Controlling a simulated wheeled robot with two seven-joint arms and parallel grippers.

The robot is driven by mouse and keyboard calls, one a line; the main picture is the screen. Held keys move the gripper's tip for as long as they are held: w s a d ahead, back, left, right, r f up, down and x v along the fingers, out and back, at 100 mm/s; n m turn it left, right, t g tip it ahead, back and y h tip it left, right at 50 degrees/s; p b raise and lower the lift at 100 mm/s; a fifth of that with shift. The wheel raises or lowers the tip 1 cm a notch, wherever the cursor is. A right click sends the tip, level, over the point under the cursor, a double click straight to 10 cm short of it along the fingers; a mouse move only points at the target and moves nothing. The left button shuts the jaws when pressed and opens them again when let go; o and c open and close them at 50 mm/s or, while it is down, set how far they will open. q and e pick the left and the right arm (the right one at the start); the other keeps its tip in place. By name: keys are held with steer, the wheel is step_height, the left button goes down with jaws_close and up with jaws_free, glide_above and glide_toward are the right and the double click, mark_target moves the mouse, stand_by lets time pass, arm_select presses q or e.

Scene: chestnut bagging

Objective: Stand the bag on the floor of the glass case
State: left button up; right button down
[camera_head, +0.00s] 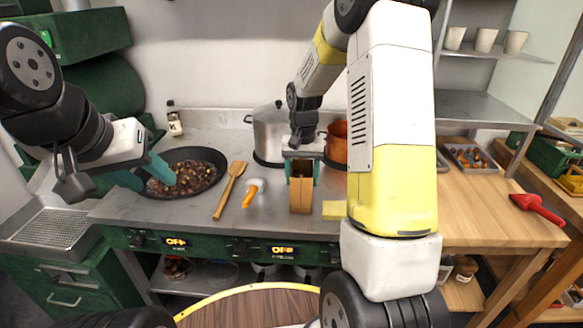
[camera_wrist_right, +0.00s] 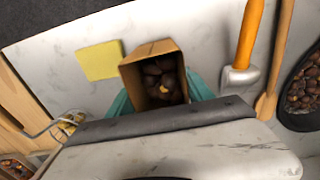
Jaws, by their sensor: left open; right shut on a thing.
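My right gripper (camera_head: 302,172) is shut on the brown paper bag (camera_head: 301,197), with a teal finger on each side. The bag is upright and open at the top, at the front of the counter; I cannot tell if its base touches. In the right wrist view the bag (camera_wrist_right: 133,82) holds several dark chestnuts (camera_wrist_right: 160,80). My left gripper (camera_head: 143,177) is open and empty, at the pan's near left side. The glass case (camera_head: 510,100) seems to be the glass-sided metal frame at right, with a steel floor and a shelf of white cups; my right arm hides its left part.
A pan of chestnuts (camera_head: 205,160), a wooden spatula (camera_head: 229,190) and an orange-handled tool (camera_head: 252,190) lie left of the bag. A yellow pad (camera_head: 334,209) lies right of it. Pots (camera_head: 270,135) stand behind. A red scoop (camera_head: 538,207) lies on the wooden table (camera_head: 490,225).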

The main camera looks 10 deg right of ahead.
steer(key=shift+c, duration=2)
jaws_free()
steer(key=shift+f, duration=0.1)
